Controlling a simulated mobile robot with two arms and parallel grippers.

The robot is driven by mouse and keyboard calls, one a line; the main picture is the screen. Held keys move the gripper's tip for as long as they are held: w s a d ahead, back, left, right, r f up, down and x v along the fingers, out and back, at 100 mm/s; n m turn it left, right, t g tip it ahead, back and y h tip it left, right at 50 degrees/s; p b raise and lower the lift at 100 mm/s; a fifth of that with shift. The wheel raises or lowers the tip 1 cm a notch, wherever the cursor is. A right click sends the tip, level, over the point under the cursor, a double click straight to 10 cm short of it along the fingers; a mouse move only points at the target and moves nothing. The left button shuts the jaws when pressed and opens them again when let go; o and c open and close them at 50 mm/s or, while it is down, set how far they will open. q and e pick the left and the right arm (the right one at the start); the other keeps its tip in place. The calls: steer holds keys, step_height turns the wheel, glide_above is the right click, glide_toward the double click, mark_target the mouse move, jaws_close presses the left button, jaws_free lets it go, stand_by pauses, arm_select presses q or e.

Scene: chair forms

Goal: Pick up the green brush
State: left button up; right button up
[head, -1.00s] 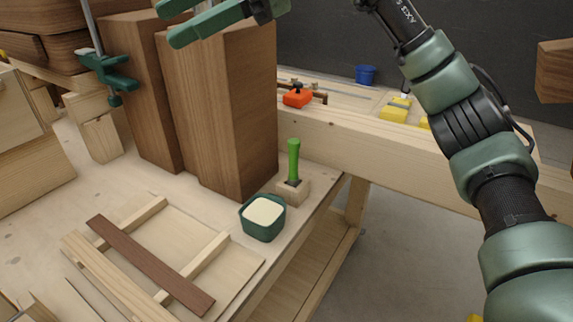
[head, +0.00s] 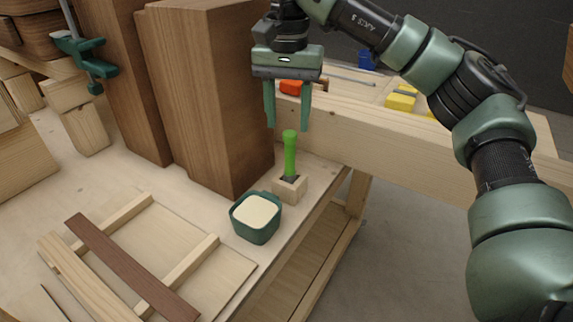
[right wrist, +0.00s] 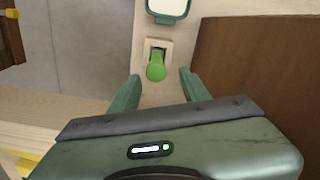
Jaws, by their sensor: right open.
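The green brush (head: 290,155) stands upright in a small wooden block holder (head: 291,188) near the bench's right edge, handle up; its lower end is hidden in the holder. My right gripper (head: 288,126) is open and empty, fingers pointing down, just above the handle's top. In the right wrist view, the brush (right wrist: 156,70) shows end-on, ahead of and between the open fingertips of my right gripper (right wrist: 160,73). My left gripper is not in view.
A dark green pot (head: 256,220) with cream contents stands in front of the holder. Tall brown wooden blocks (head: 205,100) rise close on the left. Slats (head: 135,270) lie at front left. A beam (head: 400,145) runs behind.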

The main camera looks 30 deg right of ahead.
steer(key=shift+s+f, duration=0.2)
steer(key=shift+f, duration=0.75)
glide_above(290, 173)
steer(key=f, duration=0.3)
steer(key=w+f, duration=0.1)
steer(key=f, duration=0.1)
steer(key=shift+d, duration=0.3)
steer(key=shift+r, duration=0.1)
jaws_close()
